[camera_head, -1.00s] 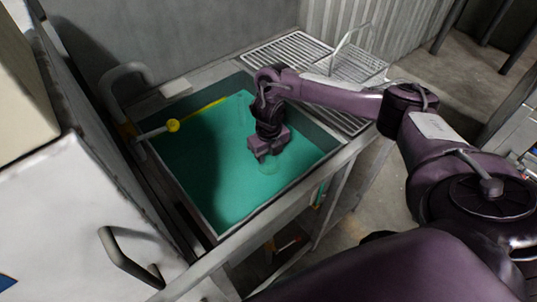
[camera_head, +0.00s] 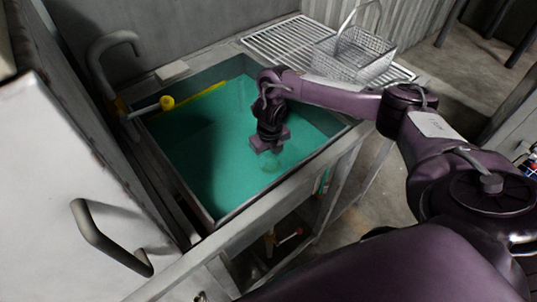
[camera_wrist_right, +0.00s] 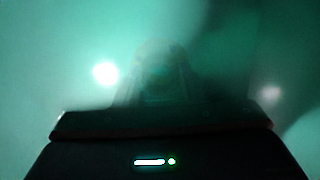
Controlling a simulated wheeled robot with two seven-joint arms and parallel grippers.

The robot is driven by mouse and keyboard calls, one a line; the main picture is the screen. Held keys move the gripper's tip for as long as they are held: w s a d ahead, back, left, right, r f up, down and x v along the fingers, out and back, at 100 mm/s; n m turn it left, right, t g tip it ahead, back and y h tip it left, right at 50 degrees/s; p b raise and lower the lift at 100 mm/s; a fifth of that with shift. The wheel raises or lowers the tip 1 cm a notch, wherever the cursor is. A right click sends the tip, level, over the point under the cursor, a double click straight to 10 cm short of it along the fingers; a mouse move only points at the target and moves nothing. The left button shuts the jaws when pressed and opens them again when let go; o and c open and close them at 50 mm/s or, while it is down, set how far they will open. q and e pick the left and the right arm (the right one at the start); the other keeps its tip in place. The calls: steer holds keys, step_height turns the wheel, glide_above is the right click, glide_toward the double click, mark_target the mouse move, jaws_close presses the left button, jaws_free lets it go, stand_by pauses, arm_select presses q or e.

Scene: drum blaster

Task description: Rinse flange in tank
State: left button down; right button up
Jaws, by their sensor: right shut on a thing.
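The tank (camera_head: 210,222) is a metal basin filled with green liquid (camera_head: 205,165). My right gripper (camera_head: 268,147) points down at the liquid near the tank's right side. It is shut on the flange (camera_head: 271,164), which shows only as a faint round outline under the fingers, seemingly in the liquid. In the right wrist view everything is murky green. The dark gripper body (camera_wrist_right: 160,150) fills the bottom there, and a blurred shape, likely the flange (camera_wrist_right: 158,80), is ahead of it. My left gripper is out of view.
A wire basket (camera_head: 352,55) stands on the draining rack (camera_head: 285,40) behind my right arm. A white cabinet with a handle (camera_head: 105,240) is at the left.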

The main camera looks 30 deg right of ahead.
steer(key=shift+f+b, duration=0.75)
steer(key=shift+f, duration=0.15)
steer(key=shift+r, duration=0.2)
stand_by(0.3)
steer(key=shift+r+p, duration=0.8)
steer(key=shift+f, duration=0.15)
steer(key=shift+f+b, duration=0.75)
steer(key=shift+f, duration=0.1)
steer(key=shift+r, duration=0.15)
stand_by(0.3)
steer(key=shift+r+p, duration=0.8)
steer(key=shift+r, duration=0.05)
